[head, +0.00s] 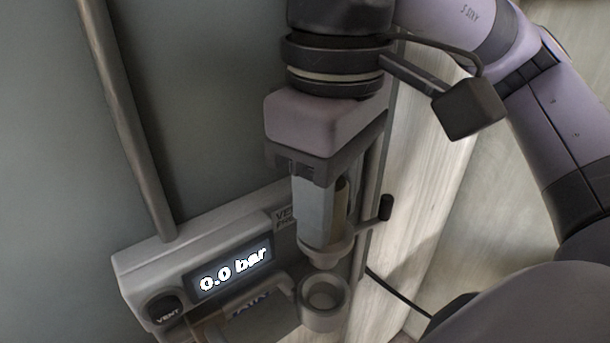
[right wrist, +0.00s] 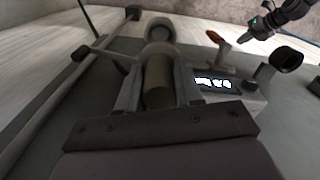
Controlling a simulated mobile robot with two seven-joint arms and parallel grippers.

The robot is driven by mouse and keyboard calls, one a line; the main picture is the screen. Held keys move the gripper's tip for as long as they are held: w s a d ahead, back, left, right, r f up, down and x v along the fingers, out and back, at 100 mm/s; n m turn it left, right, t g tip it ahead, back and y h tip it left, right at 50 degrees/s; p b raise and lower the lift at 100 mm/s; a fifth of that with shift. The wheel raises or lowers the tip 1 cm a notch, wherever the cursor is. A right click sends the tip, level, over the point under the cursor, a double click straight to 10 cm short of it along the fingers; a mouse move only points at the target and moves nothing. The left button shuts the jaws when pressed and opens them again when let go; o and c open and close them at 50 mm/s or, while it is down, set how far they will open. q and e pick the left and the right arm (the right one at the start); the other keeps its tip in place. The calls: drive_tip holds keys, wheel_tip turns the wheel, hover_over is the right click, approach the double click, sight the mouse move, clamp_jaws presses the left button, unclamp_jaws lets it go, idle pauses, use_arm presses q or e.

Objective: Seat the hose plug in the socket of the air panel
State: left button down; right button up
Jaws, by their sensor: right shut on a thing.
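My right gripper (head: 322,240) comes down from the top and is shut on the hose plug (head: 341,197), a brownish cylinder partly hidden by the near finger. In the right wrist view the plug (right wrist: 157,82) sits between the two fingers. The socket (head: 323,303) is a round grey ring on the air panel (head: 215,231), just below the gripper's tips. It also shows in the right wrist view (right wrist: 160,29), beyond the fingertips. I cannot tell whether the plug's end touches it. A dark jointed part at the upper right of the right wrist view looks like my left gripper (right wrist: 275,20); its jaws are unclear.
The panel's display (head: 232,273) reads 0.0 bar, with a black VENT knob (head: 165,308) beside it. A black-knobbed lever (head: 385,207) sticks out right of the fingers. A grey pipe (head: 125,120) rises at the left. A lever with an orange-brown grip (right wrist: 216,38) stands near the display.

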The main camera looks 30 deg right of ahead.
sight(327, 265)
drive_tip(key=shift+s+f+b, duration=0.15)
drive_tip(key=shift+f+b, duration=0.35)
drive_tip(key=shift+f, duration=0.15)
drive_tip(key=shift+f+b, duration=0.9)
drive_tip(key=shift+f, duration=0.45)
drive_tip(key=shift+f+b, duration=1.6)
drive_tip(key=shift+b, duration=0.05)
drive_tip(key=shift+f+b, duration=0.45)
drive_tip(key=shift+b, duration=0.05)
drive_tip(key=o, duration=1.2)
